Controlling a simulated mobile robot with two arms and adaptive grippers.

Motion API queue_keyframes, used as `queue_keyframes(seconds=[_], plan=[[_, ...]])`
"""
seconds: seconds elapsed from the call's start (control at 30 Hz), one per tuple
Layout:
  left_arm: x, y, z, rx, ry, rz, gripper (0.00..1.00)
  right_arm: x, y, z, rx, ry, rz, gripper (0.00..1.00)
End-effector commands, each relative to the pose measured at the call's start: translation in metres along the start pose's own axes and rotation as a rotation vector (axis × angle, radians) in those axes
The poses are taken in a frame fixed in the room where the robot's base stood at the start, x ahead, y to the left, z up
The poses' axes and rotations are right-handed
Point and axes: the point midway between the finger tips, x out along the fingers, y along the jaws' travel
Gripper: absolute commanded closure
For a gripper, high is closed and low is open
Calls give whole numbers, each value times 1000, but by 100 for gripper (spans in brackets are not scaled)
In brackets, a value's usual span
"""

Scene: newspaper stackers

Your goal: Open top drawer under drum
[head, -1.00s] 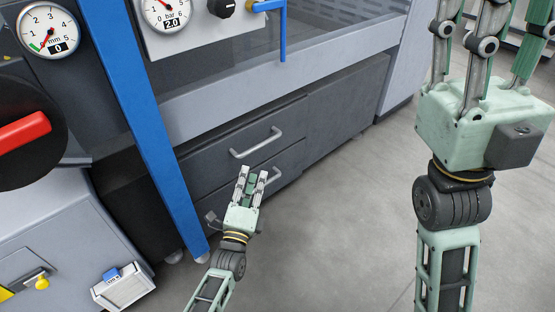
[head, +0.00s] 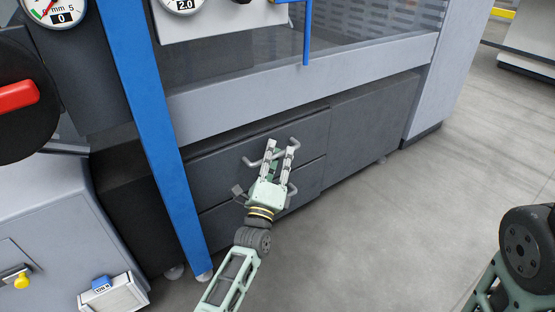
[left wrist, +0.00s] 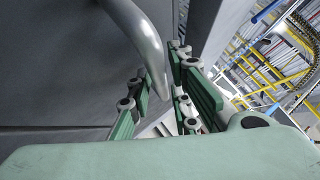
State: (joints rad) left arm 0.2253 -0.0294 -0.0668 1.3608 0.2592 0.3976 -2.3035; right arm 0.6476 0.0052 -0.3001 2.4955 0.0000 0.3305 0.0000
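The top drawer (head: 222,164) is a dark grey front in the low cabinet under the machine, and it looks shut. Its light metal bar handle (head: 251,162) is partly hidden behind my left gripper (head: 281,147). That gripper is open, with its fingers apart at the handle. In the left wrist view the handle (left wrist: 144,42) is a large grey bar reaching down between the open fingers (left wrist: 160,100). I cannot tell whether they touch it. My right gripper is out of view; only part of my right arm shows at the right edge.
A lower drawer's handle (head: 292,192) shows beside my left gripper. A slanted blue post (head: 155,150) stands left of the drawers. A grey box with a red-handled switch (head: 18,96) is further left. The floor (head: 380,230) in front and right is clear.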

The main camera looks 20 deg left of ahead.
Motion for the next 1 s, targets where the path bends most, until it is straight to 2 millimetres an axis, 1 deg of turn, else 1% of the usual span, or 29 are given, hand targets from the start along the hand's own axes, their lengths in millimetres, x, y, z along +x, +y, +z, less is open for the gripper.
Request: queue_keyframes(seconds=[0.27,0.5,1.0], plan=[[3,0,0,-1,0,0,82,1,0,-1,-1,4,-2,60],[2,0,0,-1,0,0,100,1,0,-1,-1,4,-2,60],[2,0,0,1,1,2,100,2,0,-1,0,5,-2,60]])
